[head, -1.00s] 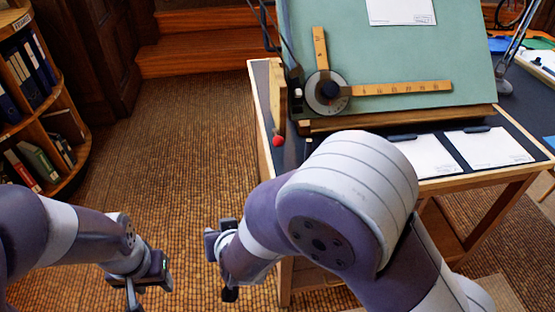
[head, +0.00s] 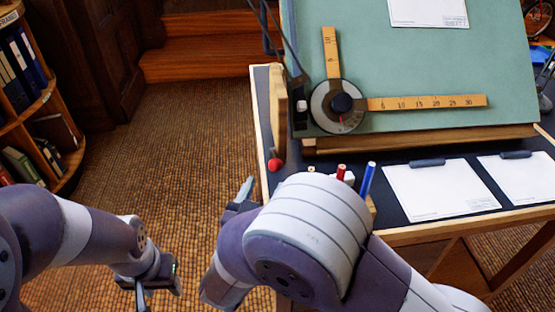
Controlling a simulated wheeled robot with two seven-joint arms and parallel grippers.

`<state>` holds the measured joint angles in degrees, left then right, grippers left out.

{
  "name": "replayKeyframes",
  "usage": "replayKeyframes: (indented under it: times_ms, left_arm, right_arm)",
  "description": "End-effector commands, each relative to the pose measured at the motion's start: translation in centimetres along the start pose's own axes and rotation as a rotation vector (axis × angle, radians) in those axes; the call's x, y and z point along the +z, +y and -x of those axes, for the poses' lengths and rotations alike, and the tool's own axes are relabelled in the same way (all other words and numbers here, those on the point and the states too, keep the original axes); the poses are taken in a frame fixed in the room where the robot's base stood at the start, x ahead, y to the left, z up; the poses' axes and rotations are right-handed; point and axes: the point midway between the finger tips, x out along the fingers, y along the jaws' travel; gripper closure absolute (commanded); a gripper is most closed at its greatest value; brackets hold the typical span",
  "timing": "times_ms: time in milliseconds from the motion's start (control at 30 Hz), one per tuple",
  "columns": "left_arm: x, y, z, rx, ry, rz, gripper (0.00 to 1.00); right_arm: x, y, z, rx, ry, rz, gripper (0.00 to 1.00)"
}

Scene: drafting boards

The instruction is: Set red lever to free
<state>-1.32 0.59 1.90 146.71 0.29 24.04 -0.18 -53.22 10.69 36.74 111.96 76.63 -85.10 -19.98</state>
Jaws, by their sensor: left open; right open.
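A lever with a red ball knob (head: 275,165) is at the left side of the drafting table, below the lower left corner of the tilted green board (head: 440,70). My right gripper (head: 243,192) is just left of and below the red knob, apart from it. It is open, with one finger showing and the rest partly hidden by my own arm. My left gripper (head: 158,290) is open and low over the floor at the lower left, well away from the lever. No marking for the lever's positions is readable.
A drafting head (head: 340,104) with wooden rulers is on the board. Markers (head: 367,178) stand behind my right arm, near clipboards (head: 440,189) on the dark tabletop. A bookshelf (head: 30,100) is at the left. The woven floor (head: 180,150) between is open.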

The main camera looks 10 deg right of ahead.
Motion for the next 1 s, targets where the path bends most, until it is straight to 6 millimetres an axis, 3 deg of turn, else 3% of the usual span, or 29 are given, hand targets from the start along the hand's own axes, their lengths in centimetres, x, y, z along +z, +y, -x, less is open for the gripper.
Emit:
replayKeyframes:
  times_ms: [100,300,500,767,800,967,1000]
  left_arm:
    - [0.1,0.0,-1.0,0.0,0.0,0.0,0.53]
    - [0.2,0.0,-1.7,0.0,0.0,0.0,0.53]
    - [0.2,0.0,-1.9,0.0,0.0,0.0,0.53]
    - [0.2,0.0,-1.9,0.0,0.0,0.0,0.53]
    - [0.2,0.0,-1.9,0.0,0.0,0.0,0.53]
    - [0.2,0.0,-1.9,0.0,0.0,0.0,0.53]
    - [0.2,0.0,-1.9,0.0,0.0,0.0,0.53]
  right_arm:
    - [0.4,0.2,-3.2,0.007,0.0,-0.001,0.45]
    - [0.3,0.1,-7.0,0.002,0.0,-0.001,0.45]
    - [0.1,0.1,-8.7,-0.001,-0.001,0.0,0.45]
    - [0.1,0.0,-8.9,-0.002,-0.001,0.001,0.45]
    - [0.1,0.0,-8.8,-0.002,-0.001,0.001,0.48]
    - [0.1,0.0,-8.8,-0.002,-0.001,0.001,1.0]
    - [0.1,0.0,-8.8,-0.001,-0.001,0.001,1.0]
